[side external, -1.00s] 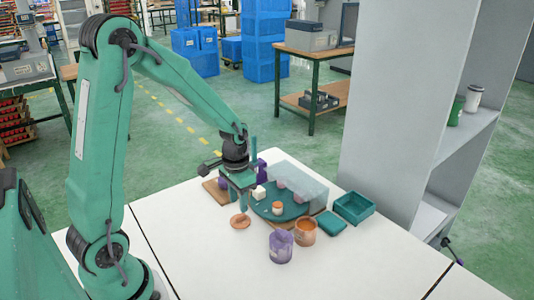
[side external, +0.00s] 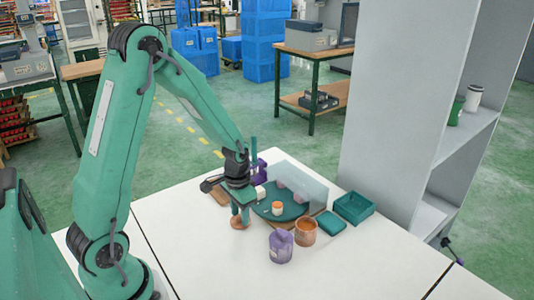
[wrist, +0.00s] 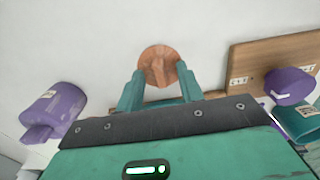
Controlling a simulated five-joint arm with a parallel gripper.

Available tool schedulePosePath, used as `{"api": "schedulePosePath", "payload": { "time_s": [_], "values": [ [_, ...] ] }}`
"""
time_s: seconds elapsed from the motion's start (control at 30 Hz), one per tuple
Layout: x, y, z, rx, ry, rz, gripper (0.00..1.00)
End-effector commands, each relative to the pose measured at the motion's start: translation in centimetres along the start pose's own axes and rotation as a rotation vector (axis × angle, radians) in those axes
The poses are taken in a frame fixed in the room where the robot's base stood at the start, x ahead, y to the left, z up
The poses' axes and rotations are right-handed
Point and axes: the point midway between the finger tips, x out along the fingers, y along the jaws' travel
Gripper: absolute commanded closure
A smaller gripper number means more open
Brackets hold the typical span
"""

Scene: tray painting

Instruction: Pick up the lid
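The lid is an orange-brown disc with a raised ridge across its middle. It lies on the white table in the side view (side external: 238,224) and shows at the top middle of the wrist view (wrist: 158,50). My gripper (wrist: 160,72) is open, with one teal finger on either side of the lid's lower part. A gap shows between the fingers and the central ridge. In the side view my gripper (side external: 240,210) is low, right over the lid, and hides part of it.
A round teal tray (side external: 290,214) with small items and a clear screen (side external: 297,180) is behind. A wooden board (wrist: 270,62) lies nearby.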

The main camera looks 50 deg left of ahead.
Motion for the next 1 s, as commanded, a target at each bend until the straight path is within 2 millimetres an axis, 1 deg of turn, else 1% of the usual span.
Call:
{"api": "schedulePosePath", "payload": {
  "time_s": [0.1,0.13,0.27,0.3,0.33,0.77,0.87,1.0],
  "values": [
    [0.0,0.0,0.0,0.0,0.0,0.0,0.63],
    [0.0,0.0,0.0,0.0,0.0,0.0,0.65],
    [0.0,0.0,0.0,0.0,0.0,0.0,0.9],
    [0.0,0.0,0.0,0.0,0.0,0.0,0.98],
    [0.0,0.0,0.0,0.0,0.0,0.0,1.0],
    [-0.2,0.0,0.0,0.0,0.001,0.0,1.0],
    [-0.7,0.0,-0.1,0.0,0.002,0.0,1.0],
    [-1.7,0.0,-0.1,0.0,0.003,-0.001,1.0]
  ]
}}
